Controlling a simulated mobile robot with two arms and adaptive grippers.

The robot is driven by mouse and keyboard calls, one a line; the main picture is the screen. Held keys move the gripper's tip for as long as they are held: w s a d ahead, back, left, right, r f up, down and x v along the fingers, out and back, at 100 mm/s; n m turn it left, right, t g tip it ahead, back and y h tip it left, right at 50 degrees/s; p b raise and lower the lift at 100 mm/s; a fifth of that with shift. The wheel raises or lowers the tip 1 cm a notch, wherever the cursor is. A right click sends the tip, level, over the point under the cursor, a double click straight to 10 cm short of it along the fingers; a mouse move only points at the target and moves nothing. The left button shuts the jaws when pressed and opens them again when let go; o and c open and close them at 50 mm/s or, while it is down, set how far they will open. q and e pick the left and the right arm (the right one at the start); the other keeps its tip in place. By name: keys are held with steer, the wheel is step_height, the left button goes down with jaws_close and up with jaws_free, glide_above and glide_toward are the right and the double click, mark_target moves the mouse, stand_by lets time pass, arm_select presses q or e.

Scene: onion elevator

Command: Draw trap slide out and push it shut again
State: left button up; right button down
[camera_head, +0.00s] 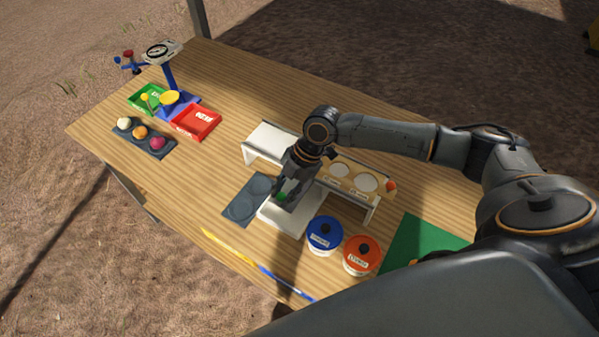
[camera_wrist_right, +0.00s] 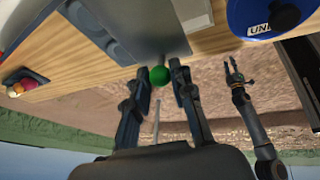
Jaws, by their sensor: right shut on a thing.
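The trap slide's green ball knob (camera_head: 282,197) is at the front of the wooden-and-white stand (camera_head: 352,171). My right gripper (camera_head: 284,194) is at the knob. In the right wrist view the knob (camera_wrist_right: 159,76) sits between its two fingertips, and the gripper is shut on it. A grey metal plate (camera_wrist_right: 150,45) leads away from the knob. A white tray (camera_head: 289,219) lies below the gripper in the head view. My arm and hand hide part of the stand and the slide. My left gripper (camera_wrist_right: 232,66) shows only in the right wrist view, apart from the stand, with its fingers spread and empty.
A dark tray with round hollows (camera_head: 243,208) lies left of the white tray. Blue-lidded (camera_head: 323,232) and orange-lidded (camera_head: 362,253) jars stand close on the right. A green mat (camera_head: 425,240) lies beyond them. A scale (camera_head: 172,85), green and red trays (camera_head: 197,122) stand far left.

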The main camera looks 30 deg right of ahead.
steer(key=shift+s+f, duration=0.2)
steer(key=shift+f, duration=0.05)
steer(key=shift+w+d+b, duration=0.3)
steer(key=shift+w+d, duration=0.1)
steer(key=shift+d, duration=0.15)
steer(key=shift+w+d, duration=0.3)
steer(key=shift+d, duration=0.2)
steer(key=shift+w+d, duration=0.3)
steer(key=shift+d, duration=0.2)
steer(key=shift+w+d+r+b, duration=0.1)
steer(key=shift+w+d+b, duration=0.45)
steer(key=shift+d, duration=0.5)
steer(key=shift+w+d+b, duration=0.45)
steer(key=shift+w+d, duration=0.2)
steer(key=shift+d, duration=0.35)
steer(key=c, duration=1.1)
jaws_free()
steer(key=shift+o, duration=0.2)
steer(key=shift+r, duration=0.1)
steer(key=shift+w, duration=0.1)
